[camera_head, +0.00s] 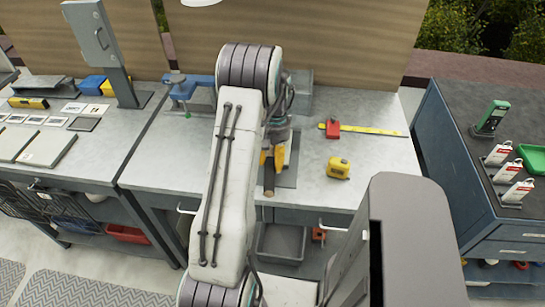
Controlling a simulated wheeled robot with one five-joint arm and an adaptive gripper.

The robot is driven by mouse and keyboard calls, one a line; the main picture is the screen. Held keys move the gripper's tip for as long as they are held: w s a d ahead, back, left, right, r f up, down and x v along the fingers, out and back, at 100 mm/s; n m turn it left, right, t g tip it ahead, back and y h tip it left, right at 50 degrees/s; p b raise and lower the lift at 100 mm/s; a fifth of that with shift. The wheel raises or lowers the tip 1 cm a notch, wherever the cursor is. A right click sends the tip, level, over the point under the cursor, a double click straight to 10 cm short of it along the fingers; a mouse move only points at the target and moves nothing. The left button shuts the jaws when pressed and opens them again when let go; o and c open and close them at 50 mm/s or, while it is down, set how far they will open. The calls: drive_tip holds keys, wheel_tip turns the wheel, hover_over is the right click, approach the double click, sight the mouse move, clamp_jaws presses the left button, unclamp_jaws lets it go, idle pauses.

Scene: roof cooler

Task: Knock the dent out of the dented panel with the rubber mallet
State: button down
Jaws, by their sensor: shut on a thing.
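My gripper (273,157), with orange fingers, is low over the right workbench, partly hidden by my arm. It is shut on a brown wooden handle (268,187), which looks like the rubber mallet's; its end points toward the bench's front edge. The mallet's head is not clearly visible. A dark grey flat plate (290,173) lies under and beside the gripper. I cannot tell whether the handle touches it. Light flat panels (48,149) lie on the left bench. No dent can be made out on any panel.
A yellow tape measure (339,168) and a red block (332,128) by a yellow strip (375,130) lie right of the gripper. A blue clamp (190,84) stands behind my arm. A dark cabinet (462,185) stands right. The bench's right part has bare room.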

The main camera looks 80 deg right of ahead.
drive_tip(key=shift+r+p, duration=2.75)
drive_tip(key=shift+r, duration=0.3)
wheel_tip(320, 180, up, 8)
drive_tip(key=p, duration=0.5)
drive_tip(key=shift+p, duration=0.4)
